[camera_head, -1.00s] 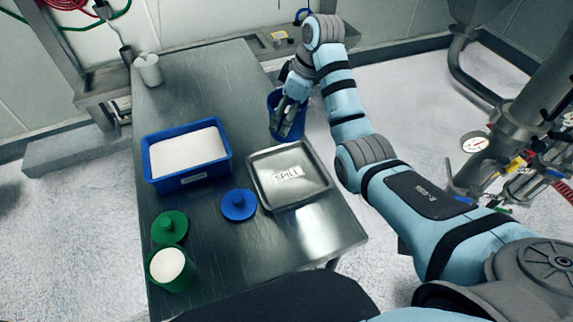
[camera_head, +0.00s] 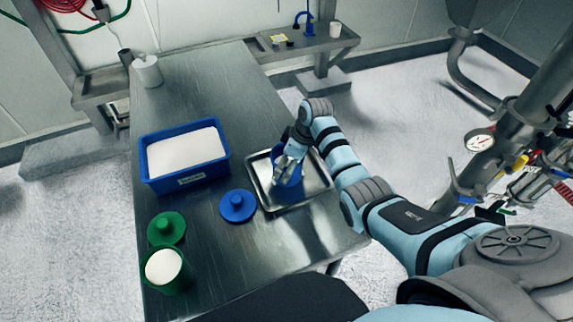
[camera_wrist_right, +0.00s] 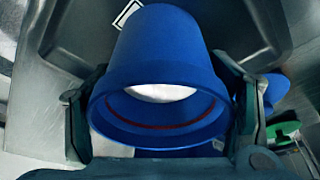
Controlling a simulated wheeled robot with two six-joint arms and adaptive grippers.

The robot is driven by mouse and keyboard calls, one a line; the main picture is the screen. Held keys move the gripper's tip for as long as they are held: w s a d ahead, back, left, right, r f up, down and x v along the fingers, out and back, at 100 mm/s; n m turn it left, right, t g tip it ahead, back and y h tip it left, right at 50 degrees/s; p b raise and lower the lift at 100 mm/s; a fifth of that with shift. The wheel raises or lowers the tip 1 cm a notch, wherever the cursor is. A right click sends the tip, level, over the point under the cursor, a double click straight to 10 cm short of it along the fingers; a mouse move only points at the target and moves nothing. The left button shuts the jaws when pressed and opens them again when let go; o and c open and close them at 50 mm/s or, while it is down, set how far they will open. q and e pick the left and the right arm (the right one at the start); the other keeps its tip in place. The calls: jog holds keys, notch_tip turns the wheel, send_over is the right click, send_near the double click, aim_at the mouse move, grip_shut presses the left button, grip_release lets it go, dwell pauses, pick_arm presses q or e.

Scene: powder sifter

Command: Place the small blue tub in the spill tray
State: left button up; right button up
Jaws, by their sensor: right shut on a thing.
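The small blue tub (camera_head: 288,174) is over or in the metal spill tray (camera_head: 310,192) on the bench; I cannot tell whether its base touches the tray floor. My right gripper (camera_head: 285,160) is shut on the tub. In the right wrist view, the tub (camera_wrist_right: 165,55) lies between the two fingers of the gripper (camera_wrist_right: 163,110), its open mouth towards the camera, with white powder inside. The tray (camera_wrist_right: 70,45) shows behind it, and a corner of its label peeks out. The tub and gripper hide most of the label. My left gripper is not in view.
A blue lid (camera_head: 238,206) lies just left of the tray. A blue bin (camera_head: 186,182) of white powder stands further left. A green tub (camera_head: 166,270) of white powder and a green lid (camera_head: 166,229) are at the front left. The back of the bench (camera_head: 215,85) is mostly clear.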

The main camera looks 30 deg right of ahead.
jog(key=o, duration=1.3)
jog(key=shift+r, duration=0.1)
jog(key=shift+o, duration=1.1)
jog(key=p+v, duration=0.1)
jog(key=v, duration=1.1)
